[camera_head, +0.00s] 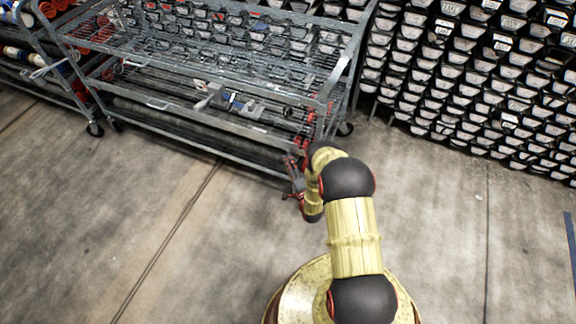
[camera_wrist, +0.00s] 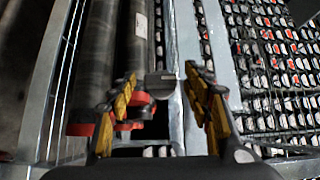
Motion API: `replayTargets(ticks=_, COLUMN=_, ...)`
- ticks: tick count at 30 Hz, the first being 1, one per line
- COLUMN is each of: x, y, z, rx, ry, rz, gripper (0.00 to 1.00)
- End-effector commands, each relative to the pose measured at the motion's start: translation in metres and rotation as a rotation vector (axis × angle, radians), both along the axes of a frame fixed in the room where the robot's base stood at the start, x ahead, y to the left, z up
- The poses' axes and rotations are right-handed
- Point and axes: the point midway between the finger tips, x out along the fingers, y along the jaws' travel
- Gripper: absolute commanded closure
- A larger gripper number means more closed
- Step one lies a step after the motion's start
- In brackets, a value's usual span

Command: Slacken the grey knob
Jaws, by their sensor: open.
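My gripper (camera_wrist: 163,92) shows in the wrist view with two fingers with yellow pads spread apart and nothing clearly held between them. A small grey piece (camera_wrist: 160,83), possibly the grey knob, shows between the fingertips against a metal bar; I cannot tell its shape or whether a finger touches it. In the head view my gripper (camera_head: 297,176) is small and dark at the near right corner of the metal cart (camera_head: 245,160). The knob cannot be made out there.
Dark tubes (camera_wrist: 100,55) with red ends lie left of the fingers. A wire rack surface (camera_wrist: 275,105) over rows of stacked trays lies to the right. In the head view a second cart (camera_head: 38,75) stands at left and a wall of stacked boxes (camera_head: 480,80) at right. The concrete floor (camera_head: 130,210) in front is clear.

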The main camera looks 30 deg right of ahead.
Motion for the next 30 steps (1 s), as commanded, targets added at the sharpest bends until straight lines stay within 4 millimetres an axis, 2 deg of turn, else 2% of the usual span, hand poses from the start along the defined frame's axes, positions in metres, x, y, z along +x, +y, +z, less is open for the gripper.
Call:
replayTargets(ticks=4, x=0.0001, y=0.0000, z=0.0004, rx=0.000, ry=0.000, rz=0.000, gripper=0.51)
replayTargets(ticks=27, x=-0.0003, y=0.0001, z=-0.0001, rx=0.000, ry=0.000, rz=0.000, gripper=0.94)
replayTargets(ticks=30, x=-0.0003, y=0.0001, z=0.0001, rx=-0.001, ry=0.002, rz=0.000, gripper=0.94)
